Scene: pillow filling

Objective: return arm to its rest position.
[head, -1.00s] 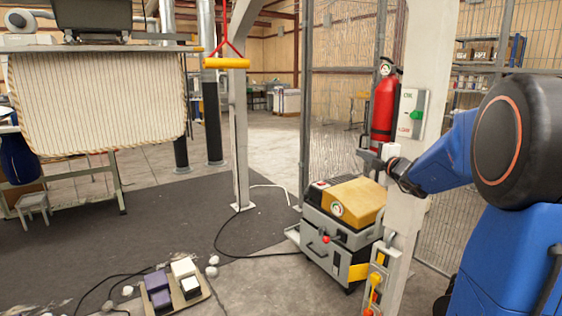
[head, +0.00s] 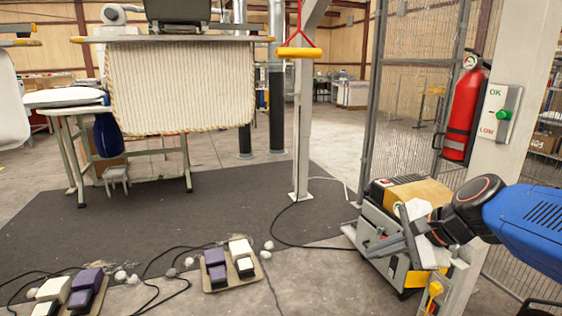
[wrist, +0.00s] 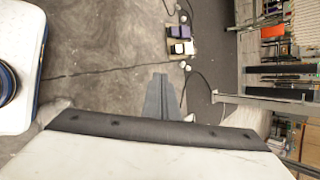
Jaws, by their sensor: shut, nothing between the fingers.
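My arm reaches in from the right edge of the head view, with a blue link and a black joint. My gripper (head: 383,244) is at its end, pointing left and slightly down, in front of the wheeled equipment cart (head: 412,196) in the picture. In the wrist view the grey fingers of my gripper (wrist: 160,84) lie together with nothing between them, over bare concrete floor.
A white post (head: 522,85) with an OK/LOW gauge panel (head: 490,122) and a red fire extinguisher (head: 463,110) stand at right. Foot pedals (head: 215,257) and cables lie on the floor.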

